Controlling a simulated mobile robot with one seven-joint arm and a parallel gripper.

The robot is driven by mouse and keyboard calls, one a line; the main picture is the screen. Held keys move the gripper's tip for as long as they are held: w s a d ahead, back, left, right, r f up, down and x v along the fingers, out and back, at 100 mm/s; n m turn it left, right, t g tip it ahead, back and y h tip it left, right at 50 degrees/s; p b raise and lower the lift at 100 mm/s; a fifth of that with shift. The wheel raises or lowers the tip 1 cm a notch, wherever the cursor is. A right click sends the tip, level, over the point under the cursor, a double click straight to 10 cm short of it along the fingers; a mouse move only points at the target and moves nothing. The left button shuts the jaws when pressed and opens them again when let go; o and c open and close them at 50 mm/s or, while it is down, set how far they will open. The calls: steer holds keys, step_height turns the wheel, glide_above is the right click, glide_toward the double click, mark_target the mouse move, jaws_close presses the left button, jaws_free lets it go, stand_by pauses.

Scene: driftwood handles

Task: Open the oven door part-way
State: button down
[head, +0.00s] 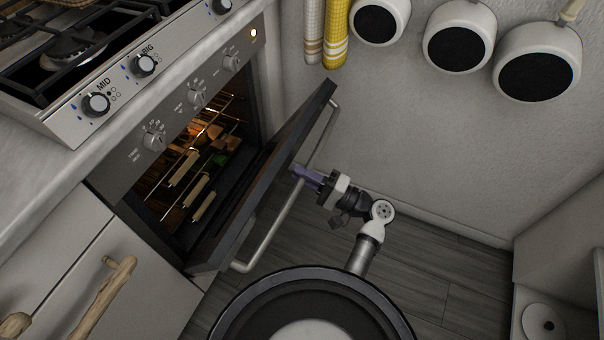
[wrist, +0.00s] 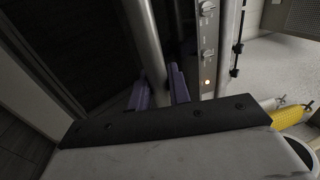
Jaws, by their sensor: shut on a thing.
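The oven door (head: 262,190) stands part-way open, tilted out from the lit oven cavity. Its long metal bar handle (head: 270,232) runs along the door's outer face. My gripper (head: 296,172) has purple fingers and is at the handle, about midway along it. In the wrist view the handle (wrist: 145,45) passes between the two purple fingers of my gripper (wrist: 160,90), which are shut on it. The fingertips' far ends are hidden behind the bar and door edge.
Inside the oven are racks (head: 205,150) with several pieces on them. The stove top (head: 75,45) with knobs is above. Pans (head: 460,45) and towels (head: 335,35) hang on the wall. A cabinet with a driftwood handle (head: 105,295) is at lower left. Bare floor (head: 420,265) lies at right.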

steer(key=c, duration=1.3)
jaws_free()
steer(key=shift+c, duration=0.2)
steer(key=shift+d, duration=0.1)
steer(key=r+v, duration=0.3)
steer(key=v, duration=1.1)
steer(key=shift+s+d+f, duration=0.15)
steer(key=shift+d+f, duration=0.15)
steer(key=shift+d, duration=0.2)
steer(key=shift+d, duration=0.1)
